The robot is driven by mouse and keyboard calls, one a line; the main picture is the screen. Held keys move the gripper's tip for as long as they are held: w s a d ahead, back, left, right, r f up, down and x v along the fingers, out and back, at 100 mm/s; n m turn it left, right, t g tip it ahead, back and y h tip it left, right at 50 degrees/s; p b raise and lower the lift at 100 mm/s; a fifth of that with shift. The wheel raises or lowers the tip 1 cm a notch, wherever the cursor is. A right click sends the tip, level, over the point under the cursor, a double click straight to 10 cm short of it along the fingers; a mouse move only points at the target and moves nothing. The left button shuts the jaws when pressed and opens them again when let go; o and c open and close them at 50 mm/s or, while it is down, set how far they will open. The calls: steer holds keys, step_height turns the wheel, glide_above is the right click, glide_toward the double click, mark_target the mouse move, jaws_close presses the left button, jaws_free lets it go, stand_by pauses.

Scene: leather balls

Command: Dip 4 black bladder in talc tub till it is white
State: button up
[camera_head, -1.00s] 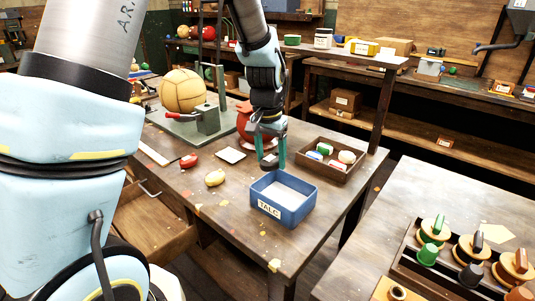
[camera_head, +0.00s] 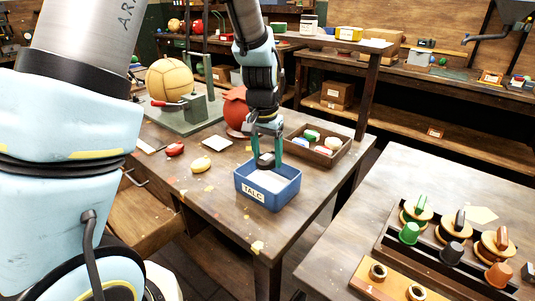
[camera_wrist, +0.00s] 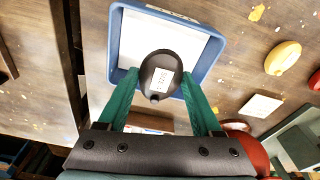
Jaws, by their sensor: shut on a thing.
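My gripper (camera_head: 267,154) is shut on a black bladder (camera_wrist: 161,73), with one green finger on each side of it. The bladder is dark and round, with a white label and a small neck, and no white shows on its visible side. It also shows small between the fingers in the head view (camera_head: 266,160). The blue talc tub (camera_head: 265,201) stands on the workbench, its label facing front and white powder inside. The bladder is over the tub in both views. I cannot tell whether it touches the powder.
A wooden tray (camera_head: 338,158) with several coloured items sits right behind the tub. A red bladder (camera_head: 174,149), a yellow bladder (camera_head: 201,165) and a white card (camera_head: 216,142) lie to the left. A tan ball (camera_head: 169,80) rests on a green stand. A side table (camera_head: 450,190) holds several cups and lidded pieces.

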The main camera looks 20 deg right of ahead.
mark_target(268, 184)
steer(key=shift+f+b, duration=1.95)
steer(key=shift+f, duration=1.2)
steer(key=shift+f, duration=0.2)
steer(key=shift+r, duration=0.1)
steer(key=shift+r+p, duration=3.45)
steer(key=shift+r, duration=0.95)
